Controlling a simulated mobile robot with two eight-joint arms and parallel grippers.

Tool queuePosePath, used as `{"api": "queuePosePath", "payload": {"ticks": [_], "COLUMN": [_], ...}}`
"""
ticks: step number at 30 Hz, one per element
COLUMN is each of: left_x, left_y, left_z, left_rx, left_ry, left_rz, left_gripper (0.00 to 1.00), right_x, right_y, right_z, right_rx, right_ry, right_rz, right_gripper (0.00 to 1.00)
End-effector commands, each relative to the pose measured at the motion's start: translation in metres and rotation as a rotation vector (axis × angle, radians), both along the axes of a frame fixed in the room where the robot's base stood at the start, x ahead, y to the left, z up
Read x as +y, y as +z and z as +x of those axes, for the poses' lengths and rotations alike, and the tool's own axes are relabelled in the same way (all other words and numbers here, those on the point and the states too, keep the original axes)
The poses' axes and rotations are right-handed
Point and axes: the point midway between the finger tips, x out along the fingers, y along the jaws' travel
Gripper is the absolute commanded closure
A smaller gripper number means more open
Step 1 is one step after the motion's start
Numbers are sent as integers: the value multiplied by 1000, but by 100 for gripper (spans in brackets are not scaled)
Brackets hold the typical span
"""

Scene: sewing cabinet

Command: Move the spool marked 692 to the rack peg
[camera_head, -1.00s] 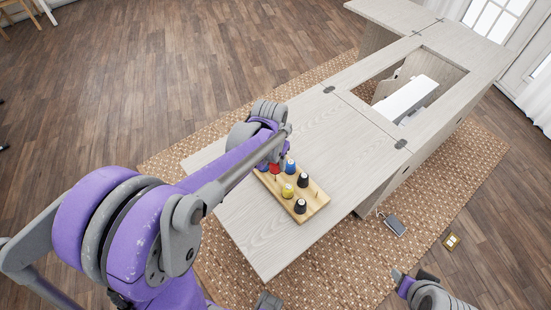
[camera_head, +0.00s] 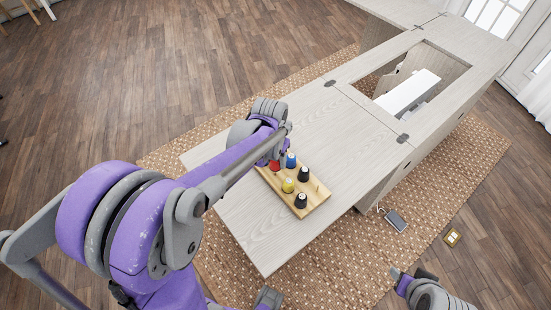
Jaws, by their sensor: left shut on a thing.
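A wooden peg rack (camera_head: 312,202) lies on the pale cabinet top. It holds a blue spool (camera_head: 291,160), a yellow spool (camera_head: 288,185), a black spool (camera_head: 304,174) and another black spool (camera_head: 300,200). A bare peg (camera_head: 317,187) shows at its right edge. A red spool (camera_head: 275,167) is at the rack's far left, partly behind my left arm. My left gripper (camera_head: 274,155) is shut on the red spool; its fingers are mostly hidden. No number is readable on any spool. Part of my right arm shows at the lower right; its jaws are unclear.
The cabinet top (camera_head: 330,130) is clear around the rack. Behind it is an opening with a white machine (camera_head: 408,92). A grey pedal (camera_head: 395,220) and a small yellowish box (camera_head: 452,237) lie on the floor to the right.

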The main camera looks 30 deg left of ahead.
Motion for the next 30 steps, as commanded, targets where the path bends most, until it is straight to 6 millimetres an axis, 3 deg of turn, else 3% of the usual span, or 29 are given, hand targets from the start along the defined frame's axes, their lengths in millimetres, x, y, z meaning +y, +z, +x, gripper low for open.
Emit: {"api": "queuePosePath", "payload": {"ticks": [30], "left_x": [0], "left_y": [-22], "left_z": [0], "left_rx": [1], "left_ry": [0], "left_rz": [0], "left_gripper": [100], "right_x": [0], "right_y": [-19], "right_z": [-5], "right_rx": [9], "right_ry": [0], "right_rz": [0], "right_gripper": [50]}}
